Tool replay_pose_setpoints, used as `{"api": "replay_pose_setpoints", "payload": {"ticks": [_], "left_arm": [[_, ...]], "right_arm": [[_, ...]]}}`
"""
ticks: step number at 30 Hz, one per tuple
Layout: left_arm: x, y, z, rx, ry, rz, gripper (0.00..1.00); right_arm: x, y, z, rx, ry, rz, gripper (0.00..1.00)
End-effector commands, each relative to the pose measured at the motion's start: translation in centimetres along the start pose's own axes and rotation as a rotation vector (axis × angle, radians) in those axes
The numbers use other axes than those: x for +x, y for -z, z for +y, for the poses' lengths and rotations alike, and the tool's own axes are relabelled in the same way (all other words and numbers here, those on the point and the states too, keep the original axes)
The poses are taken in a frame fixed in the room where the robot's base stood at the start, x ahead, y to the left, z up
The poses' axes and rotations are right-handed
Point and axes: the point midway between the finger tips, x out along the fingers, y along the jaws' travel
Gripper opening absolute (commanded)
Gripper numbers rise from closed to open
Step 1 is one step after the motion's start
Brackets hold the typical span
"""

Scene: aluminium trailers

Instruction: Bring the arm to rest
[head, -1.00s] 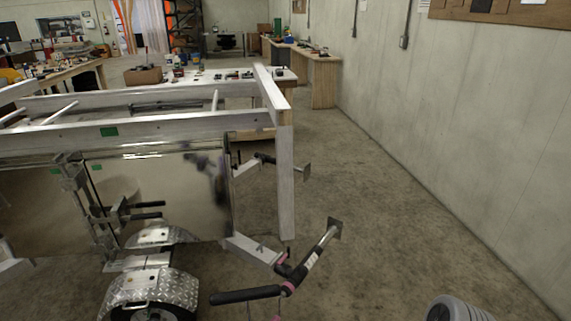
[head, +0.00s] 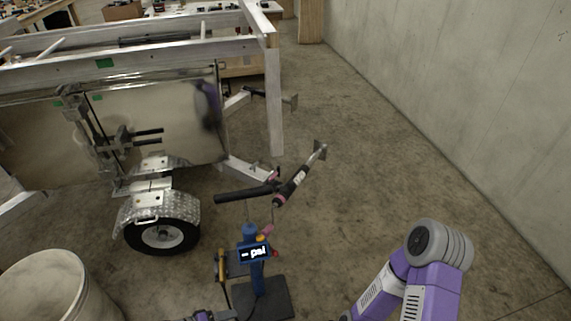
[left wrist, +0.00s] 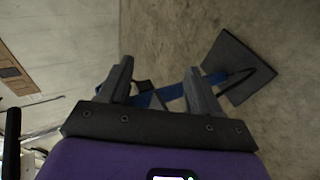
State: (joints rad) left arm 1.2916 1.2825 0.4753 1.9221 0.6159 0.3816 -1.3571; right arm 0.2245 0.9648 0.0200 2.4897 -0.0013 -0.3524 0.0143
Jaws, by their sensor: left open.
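My left gripper (left wrist: 155,85) fills the lower middle of the left wrist view, its two dark fingers apart with nothing held between them. Beyond the fingers, a blue stand part and a dark square base plate (left wrist: 240,68) show over the floor. In the head view, a small part of my left arm shows at the bottom edge; its fingers cannot be made out there. My purple and grey right arm (head: 437,245) is bent at the lower right; its gripper is out of view.
A trailer with a wheel (head: 160,236) and metal frame stands at the left. A pale bucket (head: 55,290) is at the lower left. Floor toward the right wall (head: 470,90) is clear.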

Motion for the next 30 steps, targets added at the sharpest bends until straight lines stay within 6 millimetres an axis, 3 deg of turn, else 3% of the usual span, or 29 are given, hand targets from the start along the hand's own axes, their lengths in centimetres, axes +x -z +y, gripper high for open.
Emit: {"api": "replay_pose_setpoints", "payload": {"ticks": [6, 12, 22, 30], "left_arm": [[2.1, -5.0, 3.3, -0.014, 0.173, -0.227, 0.64], [1.8, -9.4, 6.1, 0.012, 0.432, -0.355, 0.64], [-0.4, -11.4, 11.1, 0.1, 0.666, -0.276, 0.64], [-0.8, -11.6, 12.5, 0.108, 0.683, -0.228, 0.64]], "right_arm": [[-1.4, -0.1, -0.5, 0.0, 0.0, -0.001, 0.0], [-2.9, -0.2, -1.1, 0.0, 0.0, -0.001, 0.0], [-4.7, -0.2, -1.8, 0.0, 0.0, -0.001, 0.0], [-5.0, -0.3, -1.8, 0.0, 0.0, -0.001, 0.0]]}}
